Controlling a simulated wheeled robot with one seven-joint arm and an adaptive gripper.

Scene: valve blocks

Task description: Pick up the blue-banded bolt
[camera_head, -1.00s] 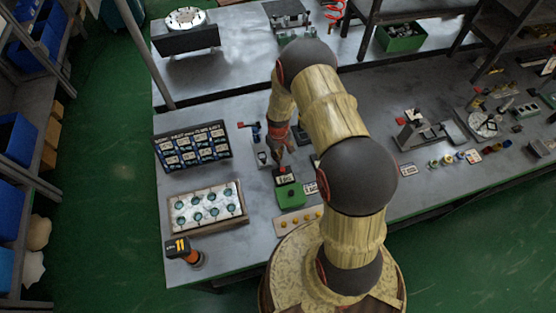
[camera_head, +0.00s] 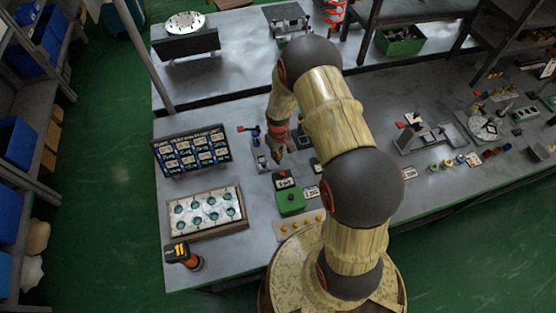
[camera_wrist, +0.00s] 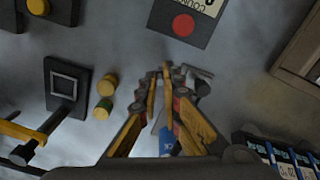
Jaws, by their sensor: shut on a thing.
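My gripper (camera_wrist: 164,80) points away from the camera in the wrist view, its yellow-sided fingers close together. A blue piece with pale marks (camera_wrist: 168,140) shows between the fingers near the palm, with a pale grey strip ahead of it. I take this as the blue-banded bolt, mostly hidden by the fingers. In the head view my gripper (camera_head: 278,156) is over the bench, left of the arm, and what it holds is too small to make out.
A green block (camera_head: 291,202) stands below my gripper in the head view. Yellow and green cylinders (camera_wrist: 106,86) and a red-dotted card (camera_wrist: 184,25) show in the wrist view.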

